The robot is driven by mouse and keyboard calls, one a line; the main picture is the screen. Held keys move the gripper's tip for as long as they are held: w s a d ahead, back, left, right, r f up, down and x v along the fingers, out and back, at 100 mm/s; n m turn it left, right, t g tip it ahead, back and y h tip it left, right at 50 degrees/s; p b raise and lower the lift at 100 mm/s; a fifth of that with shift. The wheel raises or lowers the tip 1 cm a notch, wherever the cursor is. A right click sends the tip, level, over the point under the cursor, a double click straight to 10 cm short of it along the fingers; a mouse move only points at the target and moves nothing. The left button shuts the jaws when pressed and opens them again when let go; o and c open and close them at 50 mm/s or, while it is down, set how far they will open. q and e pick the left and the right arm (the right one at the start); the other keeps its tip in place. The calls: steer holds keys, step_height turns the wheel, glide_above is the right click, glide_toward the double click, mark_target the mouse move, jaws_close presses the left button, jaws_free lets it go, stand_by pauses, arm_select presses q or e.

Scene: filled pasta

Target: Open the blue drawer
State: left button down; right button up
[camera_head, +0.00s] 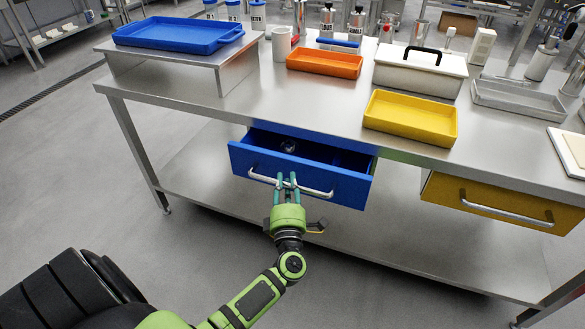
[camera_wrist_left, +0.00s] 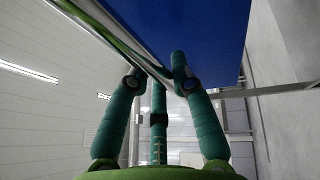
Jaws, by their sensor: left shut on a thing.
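The blue drawer (camera_head: 330,185) under the steel table is partly pulled out. Its inside shows dark blue, with a small round shiny thing (camera_head: 289,146) in it. The silver bar handle (camera_head: 318,192) runs across its front. My left gripper (camera_head: 286,182) is shut on the handle, left of its middle. In the left wrist view the green fingers (camera_wrist_left: 158,85) close around the handle (camera_wrist_left: 125,45), with the blue drawer front (camera_wrist_left: 210,30) behind. My right gripper is not in view.
The steel table (camera_head: 330,98) bears a yellow tray (camera_head: 410,118), an orange tray (camera_head: 325,63), a white box (camera_head: 420,75) and a blue tray (camera_head: 180,36) on a raised stand. A yellow drawer (camera_head: 480,195) sits to the right. Open floor lies in front.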

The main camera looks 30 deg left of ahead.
arm_select(q)
steer(key=s+d+p, duration=0.3)
steer(key=s+d, duration=0.1)
steer(key=s, duration=1.3)
steer(key=shift+s, duration=0.3)
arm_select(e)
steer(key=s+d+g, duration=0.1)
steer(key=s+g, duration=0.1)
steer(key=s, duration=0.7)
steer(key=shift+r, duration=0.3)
arm_select(q)
steer(key=shift+d, duration=0.1)
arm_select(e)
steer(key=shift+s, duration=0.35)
arm_select(q)
steer(key=c, duration=1)
jaws_free()
steer(key=shift+c, duration=0.2)
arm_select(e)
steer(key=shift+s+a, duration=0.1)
